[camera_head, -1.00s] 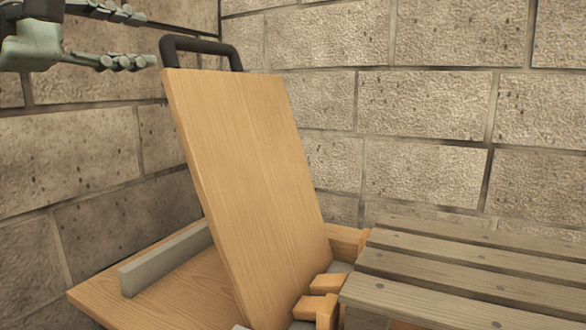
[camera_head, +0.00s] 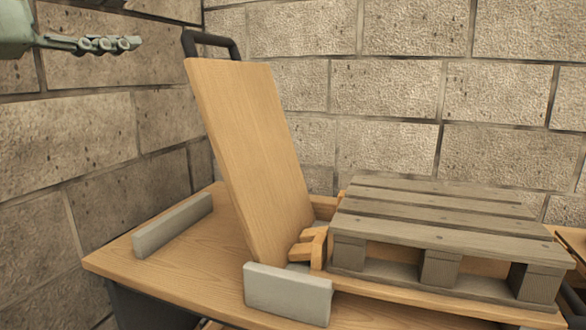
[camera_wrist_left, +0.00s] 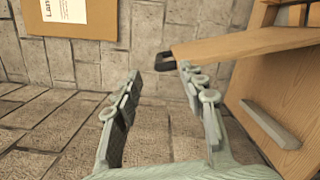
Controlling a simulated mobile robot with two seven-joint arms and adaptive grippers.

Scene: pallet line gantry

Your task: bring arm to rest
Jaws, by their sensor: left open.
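My left gripper (camera_head: 95,44) is at the upper left of the head view, left of the board's handle and apart from it. In the left wrist view the left gripper (camera_wrist_left: 165,90) has its two fingers spread with nothing between them. A wooden board (camera_head: 250,150) with a black handle (camera_head: 212,42) on its top edge stands tilted on the table. The board (camera_wrist_left: 250,45) and its handle (camera_wrist_left: 165,61) also show in the wrist view, the handle near the right finger. My right gripper is in neither view.
A wooden table (camera_head: 150,268) carries grey blocks (camera_head: 172,226) (camera_head: 287,293) and a slatted pallet (camera_head: 440,232) at the right. Stone walls close off the back and left. A brown panel with a white label (camera_wrist_left: 70,18) hangs on the wall in the wrist view.

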